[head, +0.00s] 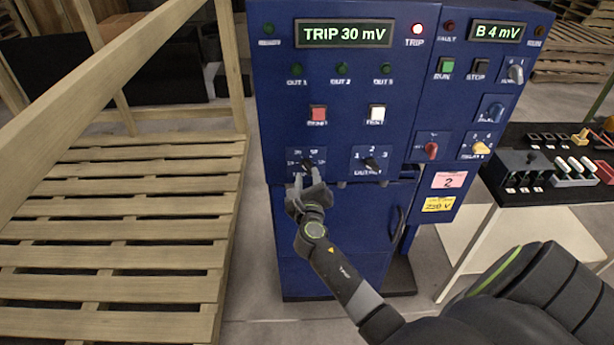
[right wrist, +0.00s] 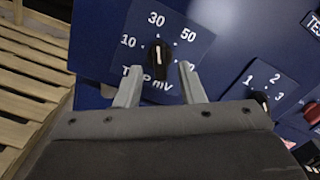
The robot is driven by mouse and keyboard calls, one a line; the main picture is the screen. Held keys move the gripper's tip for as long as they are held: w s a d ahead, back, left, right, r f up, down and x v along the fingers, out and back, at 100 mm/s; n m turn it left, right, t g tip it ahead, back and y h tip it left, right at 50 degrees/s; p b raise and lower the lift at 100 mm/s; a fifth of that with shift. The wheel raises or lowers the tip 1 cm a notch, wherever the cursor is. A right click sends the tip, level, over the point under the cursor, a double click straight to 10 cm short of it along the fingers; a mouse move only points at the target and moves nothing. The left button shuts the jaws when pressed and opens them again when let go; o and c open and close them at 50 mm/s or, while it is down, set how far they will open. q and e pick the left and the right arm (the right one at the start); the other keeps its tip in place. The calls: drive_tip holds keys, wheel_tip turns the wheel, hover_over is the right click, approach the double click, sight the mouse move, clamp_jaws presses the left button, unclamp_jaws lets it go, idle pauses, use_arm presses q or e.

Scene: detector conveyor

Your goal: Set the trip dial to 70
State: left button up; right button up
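The trip dial (head: 308,164) is a black knob on a blue plate at the lower left of the cabinet front. In the right wrist view the trip dial (right wrist: 158,55) has its white mark pointing up toward 30, with 10 to the left and 50 to the right; the 70 mark is mostly hidden by a finger. The display (head: 343,33) reads TRIP 30 mV. My right gripper (head: 307,174) is open just below the dial. In the right wrist view the gripper's fingertips (right wrist: 160,67) stand on either side of the knob's lower part, apparently not touching it. My left gripper is not in view.
The output dial (head: 373,164) sits close to the right of the trip dial. A red button (head: 318,114) and a white button (head: 377,113) are above. A wooden pallet (head: 120,210) stands left, and a black-topped table (head: 510,192) right.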

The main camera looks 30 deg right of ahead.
drive_tip(key=shift+b+x, duration=0.3)
drive_tip(key=shift+x, duration=1)
drive_tip(key=c, duration=0.6)
